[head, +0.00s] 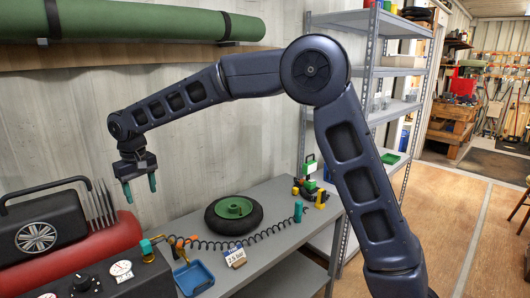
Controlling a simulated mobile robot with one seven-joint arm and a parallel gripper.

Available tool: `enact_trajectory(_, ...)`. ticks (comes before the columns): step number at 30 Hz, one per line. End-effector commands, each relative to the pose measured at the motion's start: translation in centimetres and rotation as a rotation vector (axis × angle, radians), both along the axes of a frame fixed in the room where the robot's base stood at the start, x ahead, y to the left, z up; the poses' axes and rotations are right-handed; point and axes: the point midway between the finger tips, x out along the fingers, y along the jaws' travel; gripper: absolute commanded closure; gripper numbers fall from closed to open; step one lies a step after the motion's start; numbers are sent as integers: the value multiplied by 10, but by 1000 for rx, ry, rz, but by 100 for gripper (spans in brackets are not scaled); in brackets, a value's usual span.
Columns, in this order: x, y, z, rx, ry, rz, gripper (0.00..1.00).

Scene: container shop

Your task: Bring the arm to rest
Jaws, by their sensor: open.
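My gripper (139,189) hangs at the end of my dark arm, pointing down, in the left part of the head view. Its two green-tipped fingers are apart with nothing between them. It is in the air in front of the wall, above and to the left of the grey workbench (275,195). The arm is bent, its large round joint high in the middle of the view.
A compressor with a red tank (70,258) stands at the lower left. A black wheel with a green hub (233,213), a coiled hose (262,234), a blue tray (194,278) and a sign (235,257) are on the bench. Metal shelves (372,75) stand behind.

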Motion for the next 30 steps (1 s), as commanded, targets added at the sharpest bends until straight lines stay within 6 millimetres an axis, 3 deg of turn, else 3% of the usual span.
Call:
enact_trajectory(1, 19, -24, 12, 7, -10, -31, 40)
enact_trajectory(6, 65, -98, 39, 26, -36, -118, 40)
enact_trajectory(15, 115, -238, 75, 55, -83, -277, 40)
enact_trajectory(23, 127, -359, 91, 78, -122, -420, 40)
enact_trajectory(30, 113, -462, 94, 101, -157, -553, 40)
